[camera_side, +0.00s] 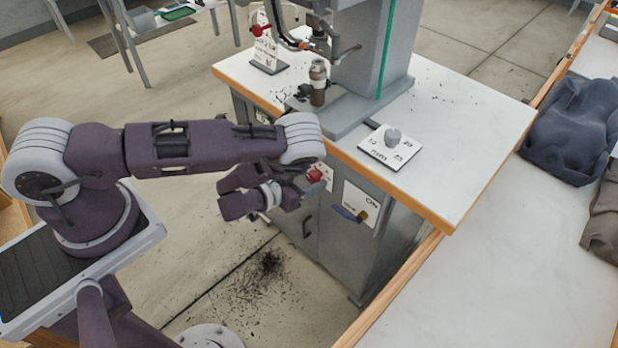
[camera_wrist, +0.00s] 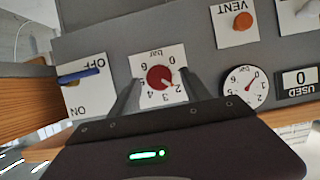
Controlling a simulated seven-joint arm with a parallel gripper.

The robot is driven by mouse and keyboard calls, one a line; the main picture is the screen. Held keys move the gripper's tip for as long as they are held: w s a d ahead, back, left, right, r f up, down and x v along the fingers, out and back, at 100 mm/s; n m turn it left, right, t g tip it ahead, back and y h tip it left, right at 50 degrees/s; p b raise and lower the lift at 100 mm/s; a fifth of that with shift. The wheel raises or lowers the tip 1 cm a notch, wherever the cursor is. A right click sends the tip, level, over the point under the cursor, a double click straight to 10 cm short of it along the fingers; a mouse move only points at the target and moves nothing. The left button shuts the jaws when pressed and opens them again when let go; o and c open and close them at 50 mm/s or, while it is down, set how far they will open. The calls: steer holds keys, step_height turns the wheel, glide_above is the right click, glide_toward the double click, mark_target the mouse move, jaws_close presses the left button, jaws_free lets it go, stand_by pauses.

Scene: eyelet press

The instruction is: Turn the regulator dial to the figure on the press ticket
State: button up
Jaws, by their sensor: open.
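The regulator dial is a red round knob (camera_wrist: 160,77) on a white plate marked "bar" with figures from 0 up; the plate appears upside down in the wrist view. A small light mark shows at the knob's lower right, near the 2; its exact reading is too small to tell. My gripper (camera_wrist: 160,80) is open, with one finger on each side of the knob; I cannot tell whether they touch it. In the side view my gripper (camera_side: 297,190) is at the cabinet front beside the red knob (camera_side: 316,174). I cannot identify a readable press ticket.
The panel also holds an ON/OFF switch with a blue lever (camera_wrist: 80,75), an orange VENT knob (camera_wrist: 243,20), a gauge (camera_wrist: 245,87) and a USED counter (camera_wrist: 300,79). On the bench top are a grey knob (camera_side: 393,136) on a white plate and a white stand (camera_side: 268,52).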

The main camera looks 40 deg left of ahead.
steer(key=shift+w, duration=0.15)
jaws_close()
steer(key=m+y, duration=0.2)
steer(key=m, duration=0.1)
steer(key=shift+d+f+m, duration=0.15)
steer(key=shift+d+m, duration=0.15)
steer(key=shift+f+m+y, duration=0.1)
steer(key=shift+m+y, duration=0.9)
steer(key=shift+m, duration=0.1)
steer(key=shift+t, duration=0.3)
